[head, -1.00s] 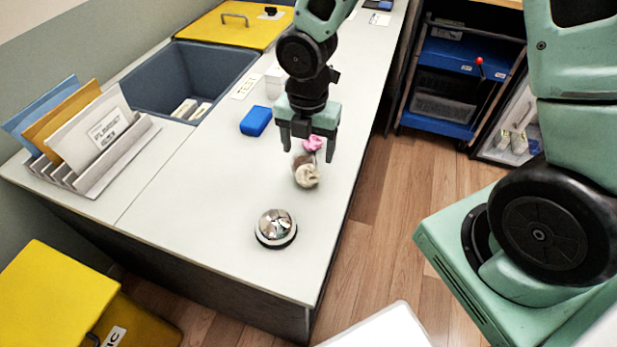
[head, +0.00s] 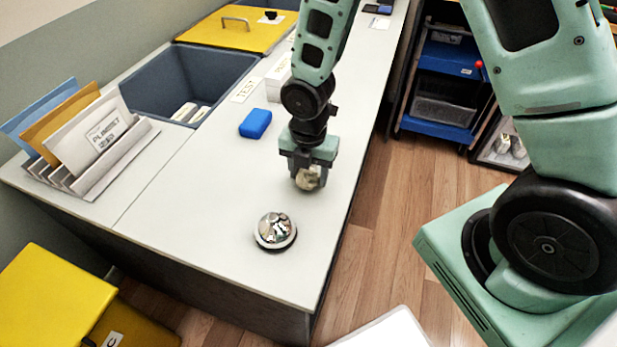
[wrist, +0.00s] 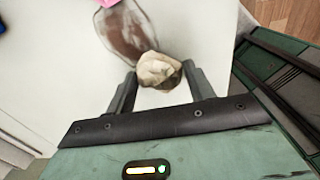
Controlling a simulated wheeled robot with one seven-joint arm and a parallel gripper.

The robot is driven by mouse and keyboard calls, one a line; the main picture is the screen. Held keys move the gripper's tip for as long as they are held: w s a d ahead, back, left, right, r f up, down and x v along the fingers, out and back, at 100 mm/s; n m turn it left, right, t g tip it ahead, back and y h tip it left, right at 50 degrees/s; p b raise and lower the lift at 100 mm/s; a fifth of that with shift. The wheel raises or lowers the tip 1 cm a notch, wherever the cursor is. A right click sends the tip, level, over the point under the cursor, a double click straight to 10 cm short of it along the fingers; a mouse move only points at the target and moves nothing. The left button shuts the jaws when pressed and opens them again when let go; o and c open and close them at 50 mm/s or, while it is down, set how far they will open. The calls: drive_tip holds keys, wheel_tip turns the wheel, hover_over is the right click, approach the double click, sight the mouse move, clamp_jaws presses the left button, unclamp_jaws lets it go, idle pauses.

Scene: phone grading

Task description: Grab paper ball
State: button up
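The crumpled beige paper ball (head: 308,179) lies on the pale counter near its right edge. My gripper (head: 310,177) is low over it, pointing down, with a finger on either side. In the wrist view the paper ball (wrist: 158,70) sits between the tips of the two spread fingers (wrist: 158,77), with small gaps seeming to show at its sides. The gripper is open. In the head view the gripper hides part of the ball.
A silver bell (head: 275,229) stands nearer the counter's front. A blue block (head: 255,123), a dark bin (head: 150,85) and an envelope rack (head: 110,165) are to the left.

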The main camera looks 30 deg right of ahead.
drive_tip(key=c, duration=0.5)
drive_tip(key=shift+c, duration=0.2)
